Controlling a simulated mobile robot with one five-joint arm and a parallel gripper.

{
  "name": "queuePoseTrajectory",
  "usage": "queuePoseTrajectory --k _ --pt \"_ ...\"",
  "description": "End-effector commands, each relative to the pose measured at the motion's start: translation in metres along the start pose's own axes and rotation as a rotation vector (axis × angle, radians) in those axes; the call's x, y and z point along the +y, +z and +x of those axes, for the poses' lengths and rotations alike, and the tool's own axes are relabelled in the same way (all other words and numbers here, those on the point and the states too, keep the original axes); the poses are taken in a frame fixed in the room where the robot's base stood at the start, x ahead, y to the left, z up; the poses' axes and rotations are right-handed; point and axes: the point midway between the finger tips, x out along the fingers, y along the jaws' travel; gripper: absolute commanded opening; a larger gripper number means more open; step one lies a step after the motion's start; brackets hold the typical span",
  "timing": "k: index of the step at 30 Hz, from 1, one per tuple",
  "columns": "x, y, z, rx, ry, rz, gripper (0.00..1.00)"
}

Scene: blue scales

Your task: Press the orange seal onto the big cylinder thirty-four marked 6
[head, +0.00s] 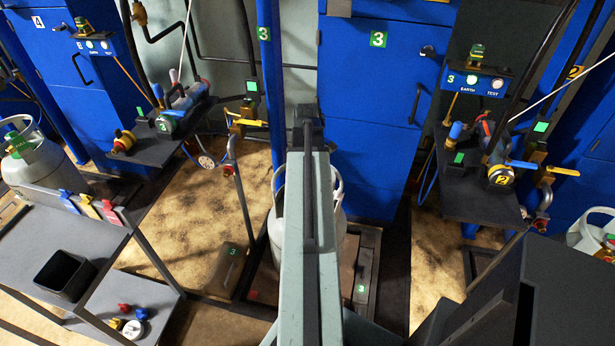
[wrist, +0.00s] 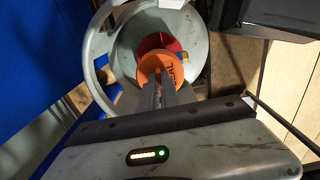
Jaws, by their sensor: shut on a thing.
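In the wrist view my gripper (wrist: 167,88) is shut on the orange seal (wrist: 152,64), a round disc with dark lettering partly hidden by the fingers. The seal is over the top of a big grey cylinder (wrist: 197,32) with a ring-shaped handle guard. A red part (wrist: 150,43) and a small yellow part show just behind the seal; I cannot tell whether the seal touches them. In the head view a grey cylinder (head: 338,225) stands mostly hidden behind my arm, and my gripper is hidden there. No mark 6 is readable on it.
Shelves with valves stand left (head: 160,140) and right (head: 480,190) of the cylinder's bay, marked 3. Blue cabinets (head: 365,120) close off the back. A grey cart (head: 60,245) with a black bin (head: 64,275) is at left. Another cylinder (head: 32,165) stands far left.

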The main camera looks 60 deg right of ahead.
Motion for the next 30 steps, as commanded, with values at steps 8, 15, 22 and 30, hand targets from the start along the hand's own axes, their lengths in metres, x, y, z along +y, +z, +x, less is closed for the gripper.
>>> queuePoseTrajectory --k 8,15,22,30 --pt "0.000 0.000 0.008 0.000 0.000 0.000 0.00" --pt "0.000 0.000 0.014 0.000 0.000 0.000 0.00" --pt "0.000 0.000 0.020 0.000 0.000 0.000 0.00" --pt "0.000 0.000 0.020 0.000 0.000 0.000 0.31"
